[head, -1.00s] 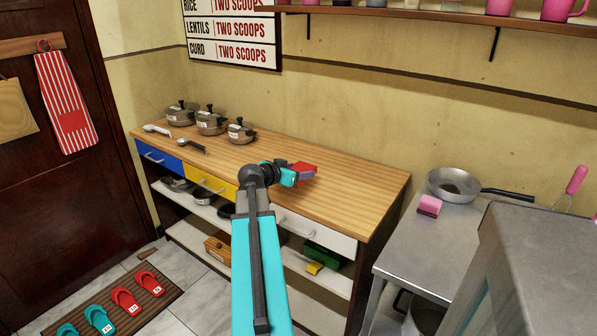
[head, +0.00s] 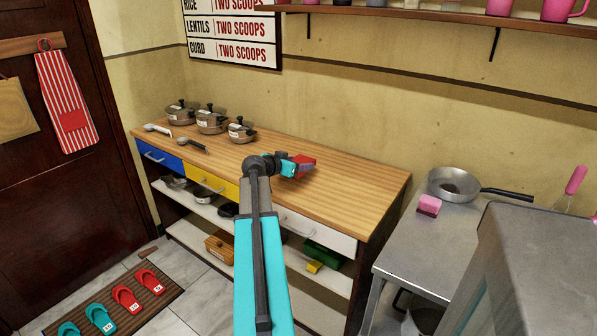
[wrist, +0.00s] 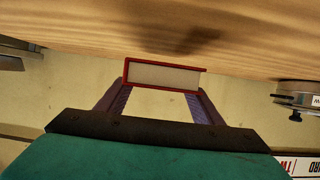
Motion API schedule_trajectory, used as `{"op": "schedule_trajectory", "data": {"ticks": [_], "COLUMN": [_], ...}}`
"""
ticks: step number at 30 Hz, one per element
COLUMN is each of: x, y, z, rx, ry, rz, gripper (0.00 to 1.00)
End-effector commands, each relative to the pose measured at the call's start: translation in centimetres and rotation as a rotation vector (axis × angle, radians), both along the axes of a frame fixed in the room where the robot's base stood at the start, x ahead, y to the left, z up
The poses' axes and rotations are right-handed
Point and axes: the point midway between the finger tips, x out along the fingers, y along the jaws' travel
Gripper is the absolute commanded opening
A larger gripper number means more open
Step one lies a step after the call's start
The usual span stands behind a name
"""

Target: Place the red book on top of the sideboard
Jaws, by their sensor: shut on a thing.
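The red book (head: 306,160) is small in the head view, at the end of my arm over the right half of the sideboard's wooden top (head: 345,190). In the wrist view the book (wrist: 165,75) shows its red cover edges and pale pages, level between the two fingers. My gripper (wrist: 160,95) is shut on it. The wrist picture is upside down, with the wooden top above and the wall below. A dark shadow lies on the wood apart from the book, so it seems held a little above the top. The exact gap is hard to tell.
The right part of the top is clear. A metal table (head: 425,245) with a pan (head: 453,185) and a pink sponge (head: 429,205) stands to the right. A shelf (head: 400,13) hangs above.

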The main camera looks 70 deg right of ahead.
Motion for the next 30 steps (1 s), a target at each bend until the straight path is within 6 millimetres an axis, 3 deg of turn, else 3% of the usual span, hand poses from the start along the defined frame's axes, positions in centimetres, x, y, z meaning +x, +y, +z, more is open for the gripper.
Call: {"op": "schedule_trajectory", "data": {"ticks": [13,27,28,30], "x": [0.0,0.0,0.0,0.0], "y": [0.0,0.0,0.0,0.0], "z": [-3.3,-3.7,-3.6,-3.6], "rx": [0.0,0.0,0.0,0.0], "ry": [0.001,0.0,0.0,0.0], "rz": [0.001,0.001,0.0,0.0], "gripper": [0.36,0.36,0.66,0.78]}}
